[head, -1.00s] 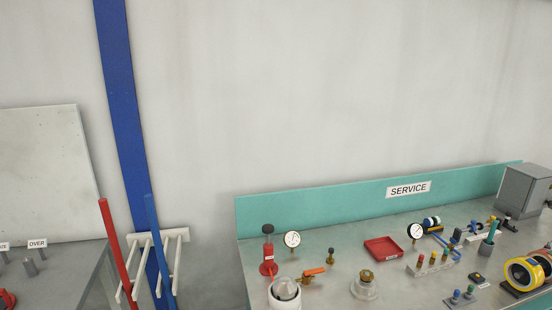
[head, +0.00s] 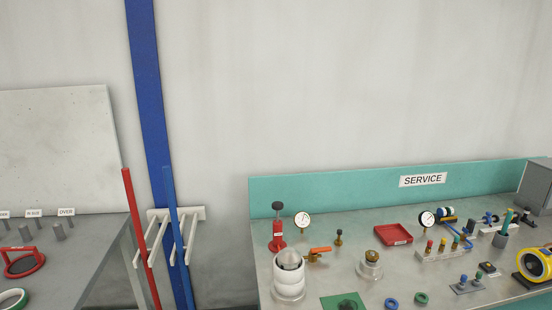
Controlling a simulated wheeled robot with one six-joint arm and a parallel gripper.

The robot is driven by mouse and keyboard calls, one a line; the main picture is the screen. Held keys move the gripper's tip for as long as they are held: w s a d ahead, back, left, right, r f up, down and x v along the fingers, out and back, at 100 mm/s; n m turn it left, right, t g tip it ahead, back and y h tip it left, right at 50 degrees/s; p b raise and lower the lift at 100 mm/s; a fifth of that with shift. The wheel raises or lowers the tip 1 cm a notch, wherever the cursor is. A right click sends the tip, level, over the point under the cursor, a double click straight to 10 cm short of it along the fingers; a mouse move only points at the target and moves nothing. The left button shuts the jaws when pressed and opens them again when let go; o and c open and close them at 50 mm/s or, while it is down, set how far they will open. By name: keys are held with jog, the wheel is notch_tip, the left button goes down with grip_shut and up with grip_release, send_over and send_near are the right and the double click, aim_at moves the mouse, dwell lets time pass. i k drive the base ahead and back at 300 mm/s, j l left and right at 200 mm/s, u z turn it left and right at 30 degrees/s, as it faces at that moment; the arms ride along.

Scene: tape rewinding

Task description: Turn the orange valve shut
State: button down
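The orange valve (head: 320,250) is a small lever handle on a brass body (head: 312,257). It stands on the grey service bench (head: 268,262), near its left end. The lever lies roughly level and points to the right. A white cylinder with a dark opening (head: 289,280) stands just in front and to the left of the valve. A red bottle-like device with a dark knob (head: 278,236) and a round white gauge (head: 302,219) stand behind it. My gripper is not in view.
A red tray (head: 393,234), a glass-like jar with a brass top (head: 370,264) and a yellow reel (head: 535,264) are on the bench. A teal backboard marked SERVICE (head: 330,187) runs behind. A white rack (head: 192,214) holding red and blue poles stands left of the bench.

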aim_at(323, 250)
jog(key=i+l+z, duration=0.2)
jog(key=i+l, duration=0.65)
jog(key=l, duration=0.1)
